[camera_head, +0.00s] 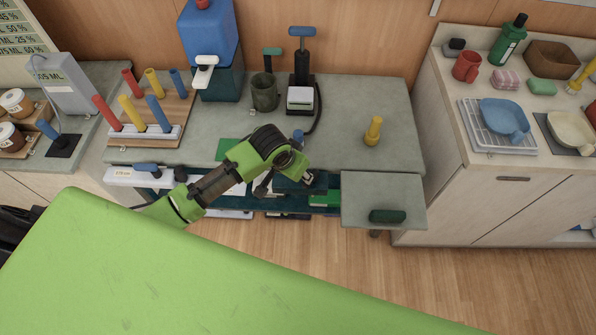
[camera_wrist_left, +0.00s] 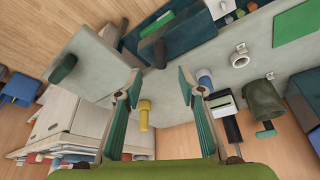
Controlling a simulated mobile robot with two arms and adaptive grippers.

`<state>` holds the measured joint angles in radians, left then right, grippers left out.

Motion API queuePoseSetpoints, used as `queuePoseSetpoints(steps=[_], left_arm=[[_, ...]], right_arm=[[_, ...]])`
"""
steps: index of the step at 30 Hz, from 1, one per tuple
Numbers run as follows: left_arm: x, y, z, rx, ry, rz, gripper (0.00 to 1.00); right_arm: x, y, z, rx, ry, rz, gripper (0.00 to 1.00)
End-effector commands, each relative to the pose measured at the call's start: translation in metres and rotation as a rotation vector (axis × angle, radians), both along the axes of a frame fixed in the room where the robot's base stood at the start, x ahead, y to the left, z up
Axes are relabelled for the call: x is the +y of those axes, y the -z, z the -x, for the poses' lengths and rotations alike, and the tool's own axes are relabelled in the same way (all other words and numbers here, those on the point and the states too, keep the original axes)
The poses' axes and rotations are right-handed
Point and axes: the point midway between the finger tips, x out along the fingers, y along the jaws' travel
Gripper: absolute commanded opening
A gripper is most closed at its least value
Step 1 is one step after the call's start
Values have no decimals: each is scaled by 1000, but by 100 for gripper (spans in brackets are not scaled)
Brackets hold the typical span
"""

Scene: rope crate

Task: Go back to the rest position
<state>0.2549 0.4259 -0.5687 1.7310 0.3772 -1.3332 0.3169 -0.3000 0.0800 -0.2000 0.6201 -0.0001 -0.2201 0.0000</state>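My left arm comes in from the left in the head view, over the front edge of the workbench. Its gripper (camera_head: 288,184) is above the front edge of the worktop (camera_head: 345,120), partly hidden by the wrist. In the left wrist view the two fingers of the left gripper (camera_wrist_left: 158,82) stand wide apart with nothing between them. A yellow peg-like piece (camera_head: 373,131) stands on the worktop, and it also shows beyond the fingers in the left wrist view (camera_wrist_left: 145,114). My right gripper is in neither view.
A grey panel with a dark green handle (camera_head: 388,216) juts out at the worktop's front right. A dark green mug (camera_head: 265,92), a blue dispenser (camera_head: 210,40) and a peg board (camera_head: 165,105) stand behind the arm. The worktop around the yellow piece is clear.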

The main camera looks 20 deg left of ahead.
Motion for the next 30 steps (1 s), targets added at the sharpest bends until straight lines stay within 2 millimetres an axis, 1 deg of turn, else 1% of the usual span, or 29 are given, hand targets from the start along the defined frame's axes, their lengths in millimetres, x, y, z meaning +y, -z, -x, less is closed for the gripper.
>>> queuePoseSetpoints(steps=[15, 17, 18, 20, 23, 24, 26, 27, 29, 30], left_arm=[[0, 0, 0, 1, 0, 0, 36], [1, 4, 1, 3, -3, 0, 36], [2, 12, 2, 7, -7, 1, 36], [6, 32, 4, 14, -20, 3, 36], [18, 87, 14, 31, -55, 6, 36], [24, 114, 21, 39, -71, 5, 36], [35, 157, 37, 54, -91, -2, 36], [41, 184, 50, 62, -102, -6, 36], [51, 223, 73, 77, -115, -15, 36], [57, 248, 90, 88, -121, -24, 36]], right_arm=[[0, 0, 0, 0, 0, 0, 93], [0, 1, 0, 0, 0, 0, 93], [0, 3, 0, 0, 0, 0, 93], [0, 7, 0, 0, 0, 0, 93], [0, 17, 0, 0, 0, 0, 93], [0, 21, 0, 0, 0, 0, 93], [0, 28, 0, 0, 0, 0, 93], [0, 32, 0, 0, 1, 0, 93], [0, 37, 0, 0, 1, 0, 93], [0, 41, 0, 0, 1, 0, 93]])
